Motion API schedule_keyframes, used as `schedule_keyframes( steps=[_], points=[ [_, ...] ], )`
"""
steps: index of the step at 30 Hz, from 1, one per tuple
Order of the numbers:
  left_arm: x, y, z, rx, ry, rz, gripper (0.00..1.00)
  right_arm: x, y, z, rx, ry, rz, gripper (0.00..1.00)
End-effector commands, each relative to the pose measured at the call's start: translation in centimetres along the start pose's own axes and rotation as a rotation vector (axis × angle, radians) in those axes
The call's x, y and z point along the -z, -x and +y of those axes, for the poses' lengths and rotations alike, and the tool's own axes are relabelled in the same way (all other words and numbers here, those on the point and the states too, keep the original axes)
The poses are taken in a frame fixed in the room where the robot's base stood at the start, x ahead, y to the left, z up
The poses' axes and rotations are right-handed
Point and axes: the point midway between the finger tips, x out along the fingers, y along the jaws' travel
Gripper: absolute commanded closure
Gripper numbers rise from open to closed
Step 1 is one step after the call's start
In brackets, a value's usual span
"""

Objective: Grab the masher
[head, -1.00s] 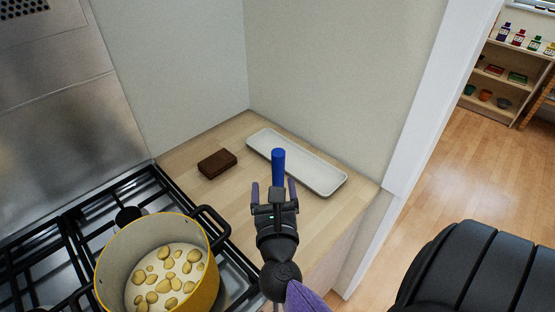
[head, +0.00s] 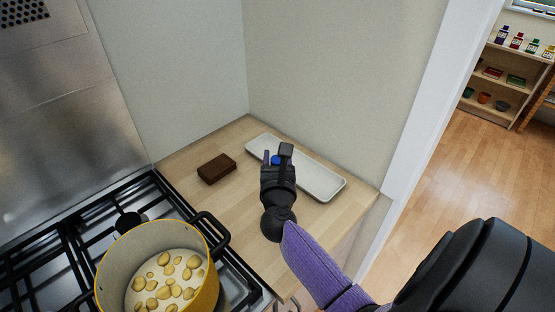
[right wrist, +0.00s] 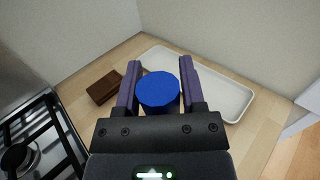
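The masher shows only as a blue round handle end. It is visible in the head view (head: 276,160) and in the right wrist view (right wrist: 157,91), where it lies between my two fingers. The rest of the masher is hidden below the handle and behind my gripper. My right gripper (head: 276,156) is at the handle over the counter. Its purple fingers stand wide apart on either side of the blue end in the right wrist view (right wrist: 160,72); a narrow gap shows on the right side. My left gripper is not in view.
A white tray (head: 325,185) lies along the wall behind the handle. A dark brown block (head: 216,168) sits left on the wooden counter (head: 205,200). A yellow pot (head: 205,298) with several potatoes stands on the black-grated cooker (head: 60,245), its handle near the counter.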

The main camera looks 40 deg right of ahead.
Motion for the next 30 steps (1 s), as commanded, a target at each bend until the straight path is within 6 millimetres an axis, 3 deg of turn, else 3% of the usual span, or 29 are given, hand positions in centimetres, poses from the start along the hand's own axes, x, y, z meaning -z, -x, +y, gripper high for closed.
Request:
schedule_keyframes(
  steps=[1,6,7,30],
  points=[
    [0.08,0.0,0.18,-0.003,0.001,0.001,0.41,0.0,0.01,0.0,0.0,0.0,0.0,0.61],
    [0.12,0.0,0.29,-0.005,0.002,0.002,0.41,0.01,0.02,0.01,0.0,0.0,0.0,0.97],
    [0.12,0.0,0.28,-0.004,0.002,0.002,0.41,0.0,0.02,0.01,0.0,0.0,0.0,1.0],
    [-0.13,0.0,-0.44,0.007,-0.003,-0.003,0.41,0.01,0.03,0.01,0.0,0.001,0.0,1.0]
  ],
)
